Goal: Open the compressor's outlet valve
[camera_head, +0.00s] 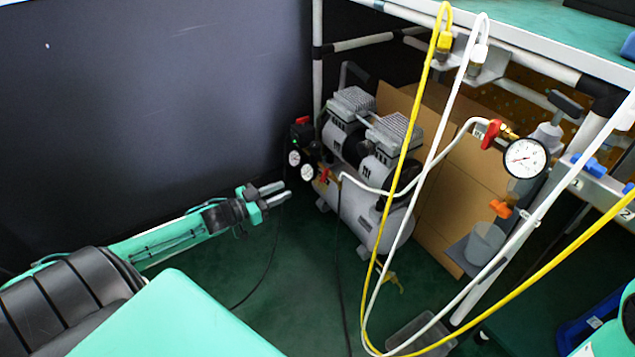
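The compressor (362,205) is a grey-white tank with two finned motor heads, on the green floor under the bench. A small red valve handle (324,175) sits at its front left end, where a white hose joins; its exact angle is too small to tell. Two small gauges (307,172) and a black box with a red knob (302,121) are beside it. My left gripper (285,190) is left of the compressor and slightly below the red handle, apart from it. Its two fingers point right with a gap between them, empty. My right gripper is out of view.
A bench leg (317,50) stands behind the compressor's left side. Yellow (403,165) and white hoses hang in front of its right side. A large gauge (526,158) with another red valve (491,134) is at right. Floor near my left gripper is mostly clear, with a black cable.

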